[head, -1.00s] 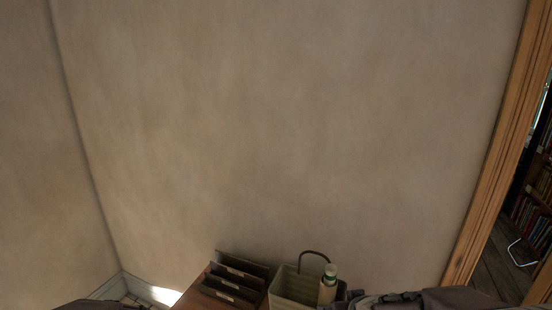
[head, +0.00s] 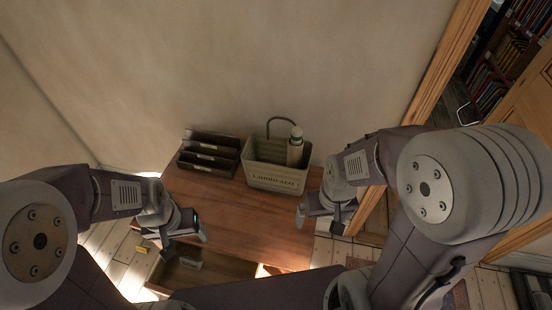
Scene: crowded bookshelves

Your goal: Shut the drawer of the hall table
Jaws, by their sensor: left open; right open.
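The hall table (head: 240,211) has a reddish-brown wooden top and stands against the wall. Its drawer (head: 228,267) is pulled out below the front edge, and its inside shows. A small grey item lies in it or on it; I cannot tell which. My arms and body hide its near part. My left gripper (head: 184,246) is open and empty at the table's front left corner, over or beside the drawer's left end. I cannot tell whether it touches. My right gripper (head: 319,222) is open and empty near the table's right edge, apart from the drawer.
On the tabletop stand a dark slotted letter rack (head: 209,154) and a light lettered basket (head: 276,178) with a bottle (head: 295,147) in it. The front of the tabletop is clear. A wooden door frame (head: 440,62) and bookshelves (head: 497,70) are at the right.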

